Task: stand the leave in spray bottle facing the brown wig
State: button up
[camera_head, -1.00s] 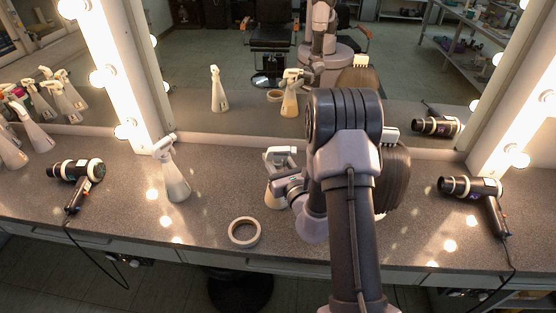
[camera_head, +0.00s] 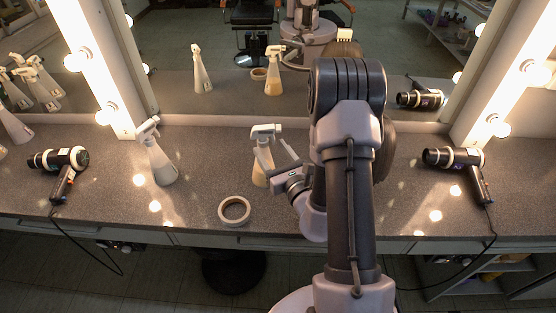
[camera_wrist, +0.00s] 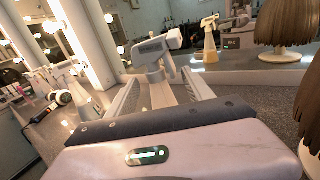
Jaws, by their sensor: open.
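A spray bottle (camera_head: 261,172) with a white trigger head and pale amber body stands upright on the counter; its label is not readable. My gripper (camera_head: 274,156) is open just right of it, fingers pointing at it. In the wrist view the bottle's head (camera_wrist: 155,46) shows beyond and between the open fingers (camera_wrist: 162,80); contact cannot be told. The brown wig (camera_head: 388,150) is mostly hidden behind my arm, right of the bottle. It also shows at the right edge of the wrist view (camera_wrist: 312,105).
Another whitish spray bottle (camera_head: 157,160) stands to the left. Hair dryers lie left (camera_head: 62,165) and right (camera_head: 460,165). A mirror (camera_head: 225,105) with bulb-lit frames runs along the back, reflecting these things.

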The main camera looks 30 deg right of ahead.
jog(key=s+p, duration=0.2)
jog(key=s, duration=0.2)
jog(key=s+a+r+n+g+y, duration=0.2)
jog(key=a+r+n+g+y, duration=0.1)
jog(key=a+r+n+y, duration=0.65)
jog(key=s+a+r+n+g+y, duration=0.1)
jog(key=a+r+n+g+y, duration=0.35)
jog(key=a, duration=0.85)
jog(key=s+a+r+n+g+y, duration=0.2)
jog(key=s+a+n+g+y, duration=0.1)
jog(key=s+a+n+g, duration=0.45)
jog(key=s+d+f+n+g+h, duration=0.25)
jog(key=s+n+h, duration=0.55)
jog(key=s, duration=0.4)
jog(key=w+d+r+n+t+h, duration=0.2)
jog(key=d+r+n+t+h, duration=0.1)
jog(key=d+t+h, duration=0.2)
jog(key=d, duration=0.2)
jog(key=shift+w+d+r, duration=0.2)
jog(key=shift+w+d, duration=0.1)
jog(key=shift+d, duration=0.1)
